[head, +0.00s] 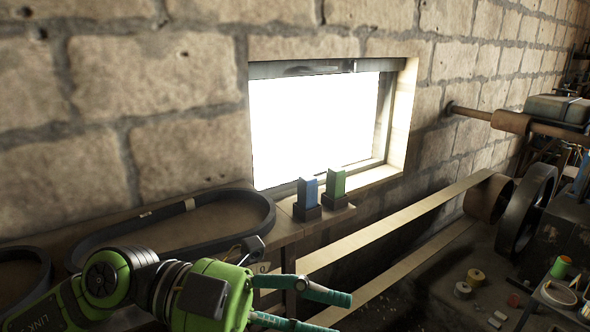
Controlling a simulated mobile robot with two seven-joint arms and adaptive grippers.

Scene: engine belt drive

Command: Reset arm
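My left arm, green and black, comes in from the lower left. My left gripper (338,314) has two teal-tipped fingers that point right. The fingers are apart with nothing seen between them, though the lower one is partly cut off by the bottom edge. The gripper is in front of the pale flat belt (400,222), and I cannot tell how far apart they are. My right gripper is not in view.
A blue block (307,190) and a green block (336,182) stand in dark holders by the window. A black belt loop (262,212) lies on the bench behind my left arm. The pale belt runs to a pulley (489,199) beside a dark wheel (527,210). Small items lie lower right.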

